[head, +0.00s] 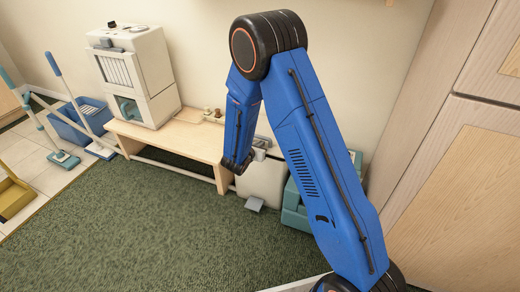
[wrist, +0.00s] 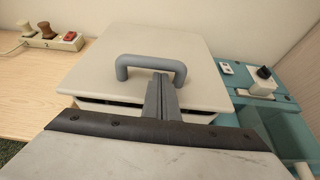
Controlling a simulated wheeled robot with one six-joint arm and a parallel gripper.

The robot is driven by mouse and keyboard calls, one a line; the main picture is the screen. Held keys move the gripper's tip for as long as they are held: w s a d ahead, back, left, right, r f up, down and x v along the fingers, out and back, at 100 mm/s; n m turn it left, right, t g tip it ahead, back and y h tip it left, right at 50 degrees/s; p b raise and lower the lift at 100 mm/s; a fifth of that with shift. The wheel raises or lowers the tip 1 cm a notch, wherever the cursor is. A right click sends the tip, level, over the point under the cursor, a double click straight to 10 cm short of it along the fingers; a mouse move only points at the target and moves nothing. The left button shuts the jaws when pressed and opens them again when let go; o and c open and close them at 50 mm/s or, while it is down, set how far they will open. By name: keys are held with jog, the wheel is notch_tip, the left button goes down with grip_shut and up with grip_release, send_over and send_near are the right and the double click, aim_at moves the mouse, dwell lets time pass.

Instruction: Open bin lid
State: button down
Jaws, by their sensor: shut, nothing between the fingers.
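The bin (head: 262,182) is a cream box with a grey pedal (head: 254,204) low on its front, partly behind my arm in the head view. Its cream lid (wrist: 215,80) fills the middle of the wrist view and carries a grey arched handle (wrist: 122,68). A dark gap shows under the lid's front edge; I cannot tell whether the lid is raised. My gripper (wrist: 161,78) is shut and empty, its fingertips at the right half of the handle. I cannot tell whether they touch it. In the head view my gripper is small at the bin's top.
A wooden bench (head: 180,140) with a white machine (head: 135,70) stands left of the bin. A power strip (wrist: 52,40) lies on the bench. A teal box (wrist: 255,78) stands close on the right, near a tall cabinet (head: 450,190). Green carpet (head: 150,235) in front is clear.

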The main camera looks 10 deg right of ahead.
jog(key=w+d+r+g, duration=0.1)
jog(key=r, duration=0.2)
jog(key=w+r+g+y, duration=0.1)
jog(key=r, duration=0.3)
jog(key=w+d+r+g+y, duration=0.1)
jog(key=r, duration=0.2)
jog(key=shift+w+d+r, duration=0.35)
jog(key=shift+w+r, duration=0.05)
jog(key=w+d+r+g+y, duration=0.1)
jog(key=w+d+r+g, duration=0.1)
jog(key=w+d+r, duration=0.4)
jog(key=w+d+r+g+y, duration=0.1)
jog(key=w+d+r, duration=0.6)
jog(key=w, duration=0.5)
jog(key=shift+w+d+g+y, duration=0.25)
jog(key=shift+g+y, duration=0.15)
dwell(0.4)
